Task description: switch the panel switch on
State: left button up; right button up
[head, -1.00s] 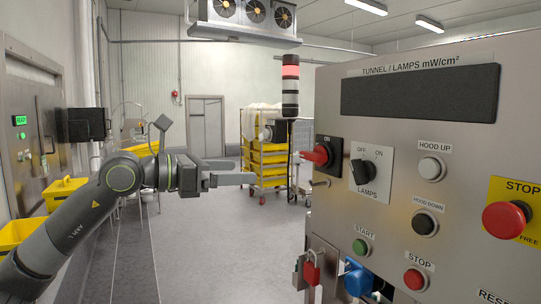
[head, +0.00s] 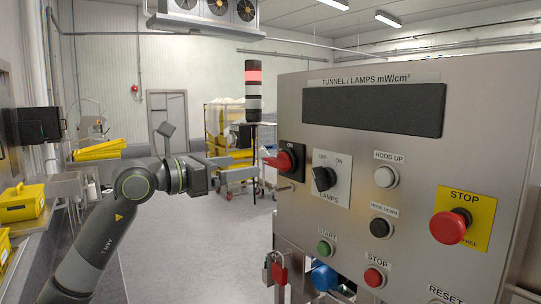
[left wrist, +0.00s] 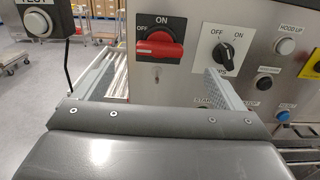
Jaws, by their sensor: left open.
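A steel control panel (head: 400,180) fills the right of the head view. It carries a red rotary handle (head: 280,161) on a black plate marked ON, and a black LAMPS knob (head: 323,178) between OFF and ON marks. The knob tilts toward OFF. In the left wrist view the red handle (left wrist: 160,46) lies horizontal, with ON above and OFF at its left; the LAMPS knob (left wrist: 222,54) is right of it. My left gripper (head: 252,167) is open and empty, left of the panel and apart from the red handle. Its fingers (left wrist: 165,80) frame the handle from below in the wrist view.
HOOD UP (head: 385,176), START (head: 324,248) and STOP (head: 375,277) buttons and a red emergency stop (head: 450,226) sit on the panel. Padlocks (head: 279,269) hang below. A signal tower (head: 253,90) and trolley stand behind. Open floor lies left of the panel.

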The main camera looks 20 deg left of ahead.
aim_at(271, 161)
pick_arm(q)
jog(key=p+x, duration=0.3)
jog(key=x, duration=0.5)
jog(key=shift+w+d+r, duration=0.1)
jog(key=shift+w+d, duration=0.4)
jog(key=shift+w, duration=0.1)
jog(key=shift+c, duration=0.4)
